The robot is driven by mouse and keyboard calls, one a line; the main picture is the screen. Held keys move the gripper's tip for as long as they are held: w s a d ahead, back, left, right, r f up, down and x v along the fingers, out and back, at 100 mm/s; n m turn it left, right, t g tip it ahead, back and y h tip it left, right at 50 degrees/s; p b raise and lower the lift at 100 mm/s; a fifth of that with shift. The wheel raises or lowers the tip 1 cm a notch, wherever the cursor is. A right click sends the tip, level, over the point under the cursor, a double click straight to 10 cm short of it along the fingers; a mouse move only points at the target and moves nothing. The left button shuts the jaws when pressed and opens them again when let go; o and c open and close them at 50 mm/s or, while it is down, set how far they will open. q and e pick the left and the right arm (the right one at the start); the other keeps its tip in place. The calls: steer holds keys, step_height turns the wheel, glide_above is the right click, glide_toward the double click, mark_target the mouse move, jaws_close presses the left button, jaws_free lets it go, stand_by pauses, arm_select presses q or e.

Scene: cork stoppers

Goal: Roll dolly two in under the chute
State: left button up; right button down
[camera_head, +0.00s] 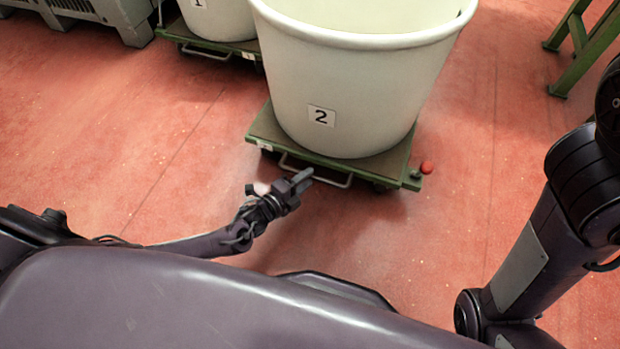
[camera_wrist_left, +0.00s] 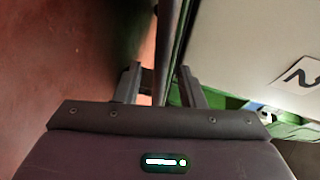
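Dolly two is a green platform (camera_head: 262,128) carrying a large cream tub (camera_head: 355,95) with a "2" label, standing on the red floor. A pale bar handle (camera_head: 335,181) sticks out from its near edge. My left gripper (camera_head: 303,181) is at the left part of that handle. In the left wrist view the fingers of my left gripper (camera_wrist_left: 160,85) are apart, with a bar (camera_wrist_left: 166,55), seemingly the handle, running between them; they do not look closed on it. I cannot identify the chute. My right gripper is out of view.
Another tub (camera_head: 219,18) marked "1" stands on a green dolly (camera_head: 182,32) behind to the left. A grey crate (camera_head: 95,20) is at the far left. Green frame legs (camera_head: 585,48) stand at the upper right. The floor right of dolly two is clear.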

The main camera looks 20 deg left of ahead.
arm_select(q)
steer(key=shift+b+x, duration=0.35)
steer(key=shift+x, duration=0.75)
steer(key=shift+c, duration=0.2)
jaws_close()
